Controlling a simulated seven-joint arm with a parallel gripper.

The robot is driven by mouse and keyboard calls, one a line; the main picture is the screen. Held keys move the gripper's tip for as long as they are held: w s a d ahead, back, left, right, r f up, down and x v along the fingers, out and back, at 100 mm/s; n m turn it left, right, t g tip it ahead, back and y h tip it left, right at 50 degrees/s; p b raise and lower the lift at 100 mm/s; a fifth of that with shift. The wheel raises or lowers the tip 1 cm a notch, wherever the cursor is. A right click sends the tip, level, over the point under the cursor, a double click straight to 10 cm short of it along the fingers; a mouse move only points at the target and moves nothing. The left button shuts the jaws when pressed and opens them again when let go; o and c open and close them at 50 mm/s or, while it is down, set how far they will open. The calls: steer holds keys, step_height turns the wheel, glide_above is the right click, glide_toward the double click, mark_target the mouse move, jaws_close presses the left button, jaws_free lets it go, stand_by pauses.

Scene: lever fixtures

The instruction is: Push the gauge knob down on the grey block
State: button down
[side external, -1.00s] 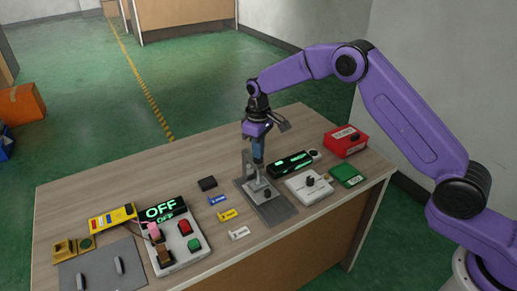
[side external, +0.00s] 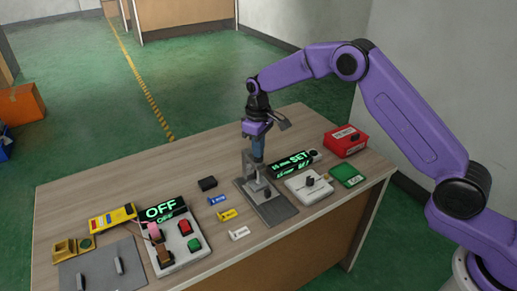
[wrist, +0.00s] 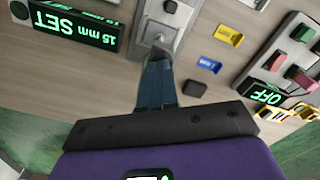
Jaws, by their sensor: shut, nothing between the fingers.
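The grey block (side external: 259,185) stands on a grey plate with an upright bracket. It also shows in the wrist view (wrist: 180,18). My gripper (side external: 258,160) is shut and empty, its blue fingers pointing down over the block beside the upright bracket. In the wrist view my fingertips (wrist: 158,60) are at the block's light metal part, and they hide the gauge knob there. Whether they touch it I cannot tell. The display (side external: 292,163) beside the block is lit green and reads SET; in the wrist view (wrist: 75,25) it reads 15 mm SET.
A panel (side external: 180,240) with coloured buttons and an OFF display (side external: 165,209) stands at the left. Yellow, blue and white labels (side external: 228,215) lie between. A white box with a black knob (side external: 309,183) and a red box (side external: 345,140) are to the right.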

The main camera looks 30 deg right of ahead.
step_height(320, 180, up, 10)
steer(key=shift+f, duration=0.2)
stand_by(0.9)
stand_by(0.4)
steer(key=s+a+r+n, duration=0.1)
steer(key=s+r+n, duration=0.15)
steer(key=s, duration=0.75)
steer(key=s+a+r+n, duration=0.1)
steer(key=s+r, duration=0.2)
steer(key=s, duration=0.7)
steer(key=s+d+f+n, duration=0.1)
steer(key=s+d, duration=0.5)
steer(key=s, duration=0.6)
steer(key=s+d+f+n, duration=0.2)
steer(key=s+d, duration=0.4)
steer(key=s, duration=0.5)
steer(key=shift+s+d+f, duration=0.25)
steer(key=shift+s+d, duration=0.1)
